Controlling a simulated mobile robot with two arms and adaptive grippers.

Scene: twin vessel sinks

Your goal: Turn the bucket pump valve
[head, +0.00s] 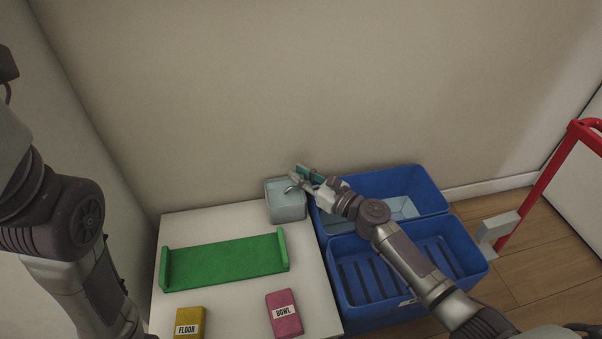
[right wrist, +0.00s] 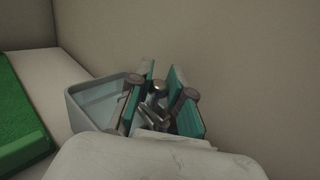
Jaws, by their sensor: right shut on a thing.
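A small pale grey-blue bucket (head: 286,207) stands at the back right corner of the white table, beside the blue tubs. It also shows in the right wrist view (right wrist: 86,105), to the left of my fingers. My right gripper (head: 306,175) is at the bucket's top right rim. Its teal finger pads stand on either side of a small grey metal valve (right wrist: 158,90), and the gripper is shut on it. A grey spout (head: 292,188) shows over the bucket. The fingers hide much of the valve. My left arm shows at the left, but its gripper is out of view.
A green tray (head: 225,262) with raised ends lies on the white table (head: 210,220). A yellow "FLOOR" block (head: 189,322) and a pink "BOWL" block (head: 284,312) lie in front. Blue tubs (head: 345,310) stand at the right under my right arm. A red frame (head: 540,190) stands further right.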

